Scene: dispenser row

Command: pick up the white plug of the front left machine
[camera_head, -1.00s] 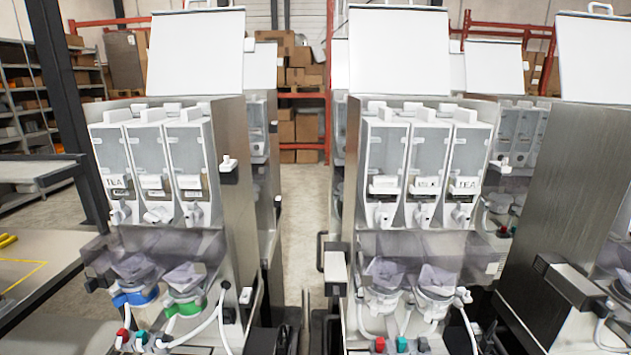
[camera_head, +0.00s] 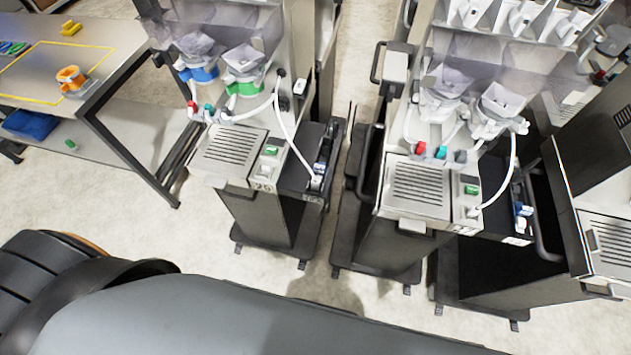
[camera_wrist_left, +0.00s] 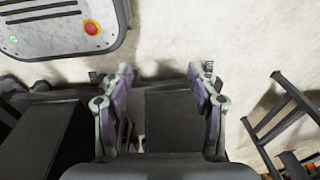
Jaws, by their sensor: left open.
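The front left machine (camera_head: 262,190) shows left of centre in the head view. Low on its front sits a row of small plugs: a red one (camera_head: 192,107), a teal one (camera_head: 208,111) and a white plug (camera_head: 224,117) at the right end, above the drip grille (camera_head: 235,146). A white hose (camera_head: 283,125) hangs to the right of the row. My left gripper (camera_wrist_left: 160,72) is open in the left wrist view, with floor and a dark block between its fingers; I see no plug there. Neither gripper shows in the head view.
A second machine (camera_head: 410,215) stands to the right with a narrow gap between. A table (camera_head: 40,55) with a yellow outline and an orange part (camera_head: 70,78) is at the left. Pale floor (camera_head: 180,235) lies open in front of the machines.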

